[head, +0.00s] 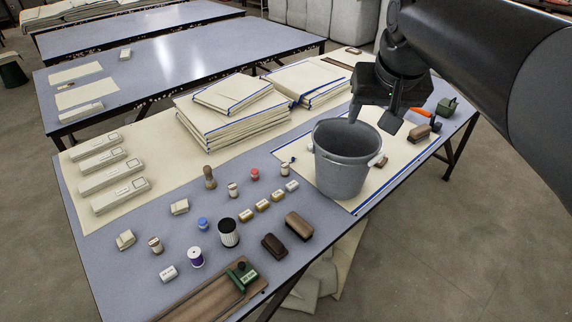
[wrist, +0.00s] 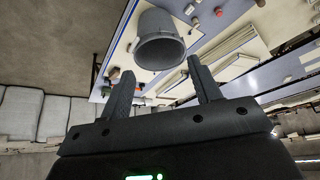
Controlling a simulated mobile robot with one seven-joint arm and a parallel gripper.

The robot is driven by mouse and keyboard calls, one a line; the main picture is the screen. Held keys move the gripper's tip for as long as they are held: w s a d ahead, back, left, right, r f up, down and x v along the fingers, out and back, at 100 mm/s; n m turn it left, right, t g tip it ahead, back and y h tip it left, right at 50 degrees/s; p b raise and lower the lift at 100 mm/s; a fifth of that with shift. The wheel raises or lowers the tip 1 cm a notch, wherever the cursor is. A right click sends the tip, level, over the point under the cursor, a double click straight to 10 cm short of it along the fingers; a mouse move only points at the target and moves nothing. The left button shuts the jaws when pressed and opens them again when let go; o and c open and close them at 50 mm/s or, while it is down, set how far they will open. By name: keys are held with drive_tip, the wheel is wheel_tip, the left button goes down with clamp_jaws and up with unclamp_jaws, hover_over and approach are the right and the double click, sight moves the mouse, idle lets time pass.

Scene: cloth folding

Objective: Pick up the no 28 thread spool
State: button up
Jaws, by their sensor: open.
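My gripper (head: 373,116) is open and empty above the back of the grey bucket (head: 342,165), well to the right of the spools. In the wrist view my gripper (wrist: 162,82) has its fingers apart, with the bucket beyond them.
Folded cloth stacks (head: 235,112) lie behind the spools. White boxes (head: 120,192) line the left. Dark brushes (head: 298,226), a wooden board (head: 205,300) and a green tool (head: 242,275) lie near the front edge. An orange-handled tool (head: 424,113) lies right of the bucket.

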drive_tip(key=w+a+r, duration=0.2)
drive_tip(key=w+a, duration=0.2)
drive_tip(key=w, duration=0.9)
drive_tip(key=n+g, duration=0.1)
hover_over(285, 166)
drive_tip(key=s, duration=0.3)
wheel_tip(285, 166, down, 40)
drive_tip(key=x, duration=0.6)
drive_tip(key=shift+s+d+f, duration=0.1)
drive_tip(key=shift+s+f, duration=0.2)
drive_tip(key=shift+x, duration=2.9)
drive_tip(key=shift+d, duration=0.1)
drive_tip(key=shift+c, duration=0.5)
drive_tip(key=c, duration=1)
drive_tip(key=shift+o, duration=0.2)
